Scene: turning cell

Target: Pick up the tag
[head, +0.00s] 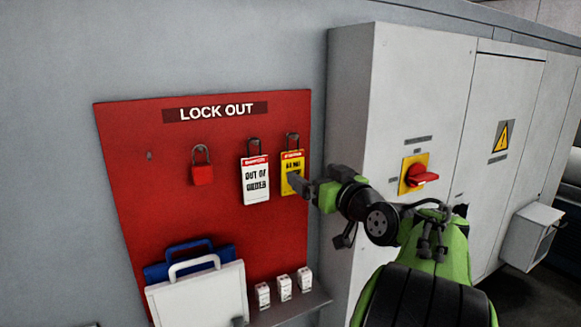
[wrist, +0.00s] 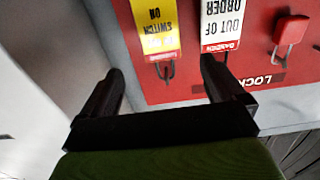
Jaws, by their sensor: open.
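A yellow tag (head: 292,162) with a red header hangs from a hook on the red lockout board (head: 130,190). A white "out of order" tag (head: 255,183) with a red header hangs on the hook to its left. My gripper (head: 298,184) is open, in front of the yellow tag, and covers part of its lower right. In the wrist view, which is upside down, the yellow tag (wrist: 156,25) shows beyond the gap of my open gripper (wrist: 162,68). One finger overlaps the edge of the white tag (wrist: 221,22). Nothing is between the fingers.
A red padlock (head: 202,170) hangs left of the tags. Below are a blue case (head: 165,270), a white case (head: 200,298) and small white blocks (head: 284,288) on a ledge (head: 300,310). A grey cabinet (head: 345,100) with a red rotary switch (head: 421,175) stands close on the right.

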